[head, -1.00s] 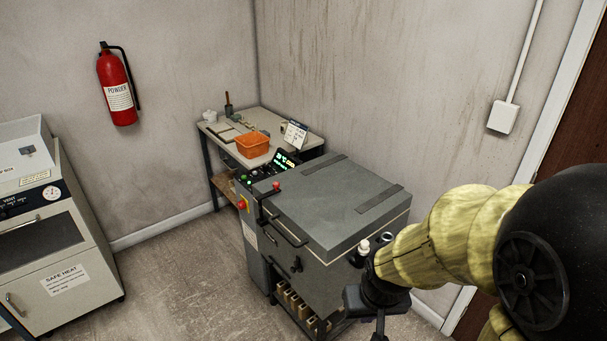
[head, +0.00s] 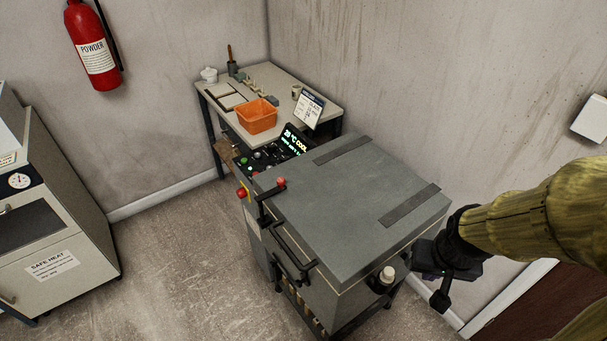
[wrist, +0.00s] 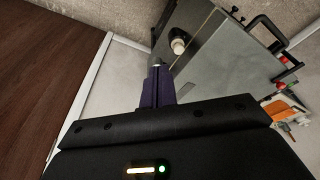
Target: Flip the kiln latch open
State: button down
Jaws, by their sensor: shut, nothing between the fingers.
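The grey kiln (head: 345,205) stands in the middle of the head view with its flat lid down. A black bar handle (head: 293,250) runs along the front. My gripper (head: 440,300) is beside the kiln's right side, clear of the latch and across the lid from it. In the wrist view the dark fingers (wrist: 158,85) are together and empty. The red knob also shows at the far right there (wrist: 283,60).
A white-topped plug (head: 388,274) sticks out at the kiln's near right corner, close to my gripper. The kiln's display (head: 296,141) reads "COOL". Behind stands a bench (head: 310,90) with an orange bin (head: 257,116). A cabinet (head: 60,220) is at left; open floor (head: 180,270) lies between.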

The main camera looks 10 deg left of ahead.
jog(key=w+a+f+n+t+y+b, duration=0.1)
jog(key=w+a+f+n+t+b, duration=0.15)
jog(key=w+n, duration=0.5)
jog(key=w+a+f+n+t+y+b, duration=0.15)
jog(key=w+a+f+n, duration=0.3)
jog(key=w, duration=0.55)
jog(key=w+a+f+n+y, duration=0.1)
jog(key=w+a+n, duration=0.1)
jog(key=a+n, duration=0.1)
jog(key=w+a+f+n+t+y+b, duration=0.1)
jog(key=w+a+n+y, duration=0.1)
jog(key=a+n, duration=0.1)
jog(key=w+a+f+n+t+y, duration=0.1)
jog(key=w+a+f+n+y, duration=0.1)
jog(key=a+n, duration=0.1)
jog(key=shift+a+b, duration=0.35)
jog(key=shift+a, duration=0.1)
jog(key=a+f+n+y, duration=0.1)
jog(key=a+n+y, duration=0.1)
jog(key=a, duration=0.1)
jog(key=a+n+y+b, duration=0.1)
jog(key=a+n, duration=0.2)
jog(key=a+f+n+y, duration=0.1)
jog(key=a+n+y, duration=0.1)
jog(key=a+n, duration=0.1)
jog(key=shift+f+y+b, duration=0.3)
jog(key=shift+f+y, duration=0.05)
jog(key=shift+s+a+r+n+y, duration=0.1)
jog(key=shift+s+r+n+y, duration=0.05)
jog(key=shift+n+y, duration=0.2)
